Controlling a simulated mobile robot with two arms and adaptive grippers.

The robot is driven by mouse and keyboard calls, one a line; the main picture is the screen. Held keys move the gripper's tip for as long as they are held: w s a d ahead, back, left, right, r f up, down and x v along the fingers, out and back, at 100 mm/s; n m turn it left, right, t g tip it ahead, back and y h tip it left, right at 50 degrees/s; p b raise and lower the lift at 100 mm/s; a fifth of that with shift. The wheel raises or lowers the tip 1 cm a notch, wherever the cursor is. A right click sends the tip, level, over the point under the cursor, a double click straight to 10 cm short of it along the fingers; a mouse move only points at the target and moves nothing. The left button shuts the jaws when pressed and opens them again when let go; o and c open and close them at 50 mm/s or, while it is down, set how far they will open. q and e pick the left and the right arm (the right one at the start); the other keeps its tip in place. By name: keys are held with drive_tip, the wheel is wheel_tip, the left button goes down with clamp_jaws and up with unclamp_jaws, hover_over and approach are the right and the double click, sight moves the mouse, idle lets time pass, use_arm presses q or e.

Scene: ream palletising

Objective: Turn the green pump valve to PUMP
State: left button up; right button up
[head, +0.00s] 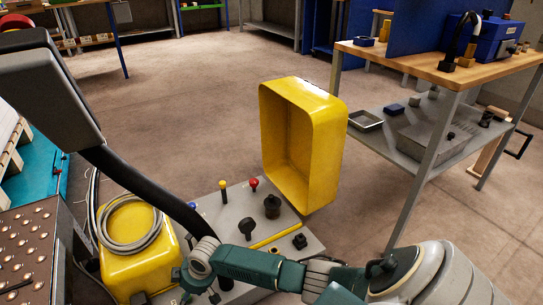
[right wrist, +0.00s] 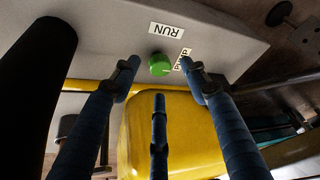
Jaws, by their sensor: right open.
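The green pump valve (right wrist: 160,64) is a small round green knob on a grey panel in the right wrist view. A RUN label (right wrist: 168,30) lies above it and a PUMP label (right wrist: 182,60) lies just to its right. I cannot tell which label the knob points to. My right gripper (right wrist: 158,82) is open, its three dark fingers spread around the knob's near side, with no clear contact. In the head view the right gripper (head: 192,278) is low over the grey machine top, and the valve is hidden there. My left gripper is not in view.
A long black lever (head: 145,188) slants down beside my right gripper. A yellow box with a coiled grey hose (head: 135,265) stands left. A yellow open bin (head: 296,145) and several knobs, including a red one (head: 254,184), stand behind. A wooden-topped bench (head: 430,65) is at right.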

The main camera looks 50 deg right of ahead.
drive_tip(key=s+d+p, duration=0.4)
drive_tip(key=s+d, duration=0.2)
drive_tip(key=s, duration=0.4)
drive_tip(key=s+d+r+m+p, duration=0.1)
drive_tip(key=s+r+p, duration=0.2)
drive_tip(key=p, duration=0.6)
drive_tip(key=s+d+r+m+h+p, duration=0.1)
drive_tip(key=s+r+p, duration=0.2)
drive_tip(key=s+p, duration=0.5)
drive_tip(key=s+d+r+g+h+p, duration=0.1)
drive_tip(key=s+r+p, duration=0.2)
drive_tip(key=s+p, duration=0.3)
drive_tip(key=shift+d+r+m+p, duration=0.2)
drive_tip(key=shift+r+m+p, duration=0.2)
drive_tip(key=shift+p, duration=1.55)
